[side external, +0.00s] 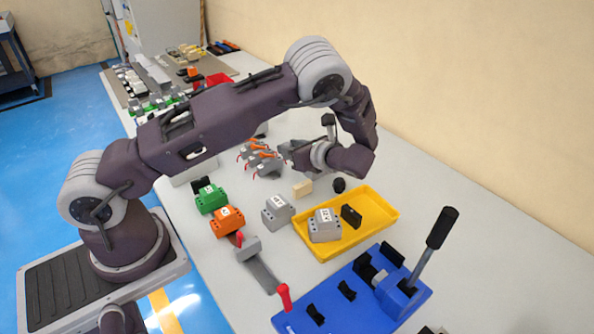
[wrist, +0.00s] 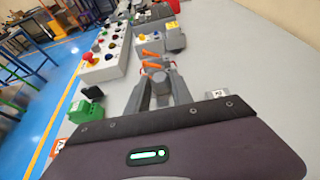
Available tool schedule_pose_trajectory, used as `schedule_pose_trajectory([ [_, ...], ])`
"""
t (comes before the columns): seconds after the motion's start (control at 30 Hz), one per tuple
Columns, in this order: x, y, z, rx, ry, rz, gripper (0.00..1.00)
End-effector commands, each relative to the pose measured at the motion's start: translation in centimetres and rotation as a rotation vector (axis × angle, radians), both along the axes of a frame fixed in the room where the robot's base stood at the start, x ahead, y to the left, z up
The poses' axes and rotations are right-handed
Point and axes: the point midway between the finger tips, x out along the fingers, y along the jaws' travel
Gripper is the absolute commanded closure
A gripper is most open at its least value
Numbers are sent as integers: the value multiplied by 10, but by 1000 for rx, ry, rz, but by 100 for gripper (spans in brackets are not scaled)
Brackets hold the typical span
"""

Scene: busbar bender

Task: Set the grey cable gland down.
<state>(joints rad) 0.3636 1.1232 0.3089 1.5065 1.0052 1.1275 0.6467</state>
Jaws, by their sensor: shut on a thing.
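My gripper (side external: 287,150) is stretched out over the grey-white table in the side external view, beside a group of grey parts with orange levers (side external: 262,158). In the wrist view, my gripper (wrist: 158,80) has its two grey fingers close around a small grey piece (wrist: 160,88), which appears to be the grey cable gland. The fingers hide most of it, and its grey blends with theirs. The orange-levered parts (wrist: 152,60) lie just beyond the fingertips. I cannot tell whether the gland touches the table.
A yellow tray (side external: 378,226) holds a grey block and a black piece. Green (side external: 211,199), orange (side external: 227,221) and grey (side external: 277,211) blocks stand nearby. A blue bender with a black-handled lever (side external: 428,249) is at the front right.

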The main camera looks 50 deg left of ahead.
Motion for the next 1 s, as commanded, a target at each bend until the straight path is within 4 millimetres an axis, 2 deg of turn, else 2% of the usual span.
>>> schedule_pose_trajectory([
  [0.17,25,-34,9,5,-12,-173,100],
  [0.27,49,-72,10,7,-21,-345,100],
  [0.4,73,-136,12,7,-20,-599,100],
  [0.5,82,-178,13,4,-10,-749,100],
  [0.6,85,-204,14,2,-3,-839,100],
  [0.67,86,-212,12,4,1,-866,100],
  [1.0,86,-215,-57,3,4,-878,100],
])
